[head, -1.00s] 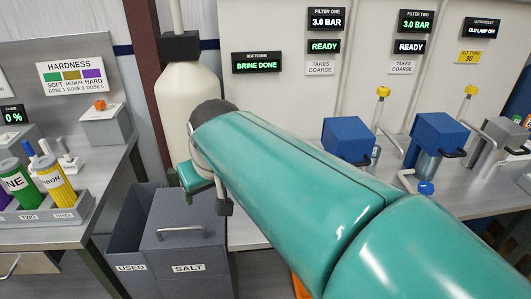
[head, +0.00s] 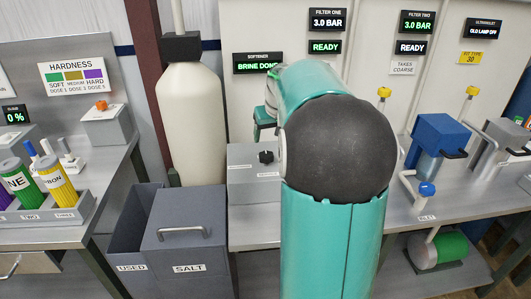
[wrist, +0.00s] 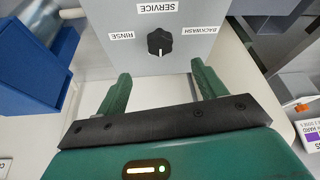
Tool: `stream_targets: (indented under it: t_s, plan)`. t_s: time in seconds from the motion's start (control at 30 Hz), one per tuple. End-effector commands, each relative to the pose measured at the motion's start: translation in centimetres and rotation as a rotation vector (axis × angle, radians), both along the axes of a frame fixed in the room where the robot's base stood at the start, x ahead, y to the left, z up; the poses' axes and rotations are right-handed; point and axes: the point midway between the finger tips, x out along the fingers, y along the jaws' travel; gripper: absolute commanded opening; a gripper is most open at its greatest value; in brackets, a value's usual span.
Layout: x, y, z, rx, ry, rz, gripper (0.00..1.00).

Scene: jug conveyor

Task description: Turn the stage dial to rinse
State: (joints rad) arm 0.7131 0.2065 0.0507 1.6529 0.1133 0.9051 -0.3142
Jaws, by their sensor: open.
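The stage dial (wrist: 160,43) is a black knob on a grey panel. In the wrist view, labels around it read upside down: SERVICE (wrist: 157,7) above, RINSE (wrist: 121,36) at left and BACKWASH (wrist: 200,30) at right. A white mark on the knob lies at its lower side in the picture. My gripper (wrist: 161,83) is open and empty, its two green fingers apart, just below the dial in that view and not around it. In the head view the dial (head: 265,157) shows on a grey box, left of my arm; my gripper is largely hidden there.
A cream tank (head: 190,120) stands left of the dial's box. A grey SALT bin (head: 187,225) stands in front of it. A blue filter housing (head: 438,135) is on the bench at right. The softener display (head: 257,65) reads BRINE DONE.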

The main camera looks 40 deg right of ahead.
Motion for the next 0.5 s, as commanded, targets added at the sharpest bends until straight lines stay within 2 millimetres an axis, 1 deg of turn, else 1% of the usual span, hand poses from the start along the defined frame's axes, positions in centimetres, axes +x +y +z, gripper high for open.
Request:
stream_targets:
  t_s: [0.03, 0.3, 0.4, 0.5]
  plan:
    - [0.3, -0.1, -1.1, 0.004, 0.004, 0.001, 0.70]
    - [2.2, -1.0, -6.0, 0.002, 0.003, 0.000, 0.70]
    - [2.8, -1.2, -7.7, 0.002, 0.002, 0.000, 0.70]
    - [3.4, -1.4, -8.9, 0.001, 0.002, 0.001, 0.70]
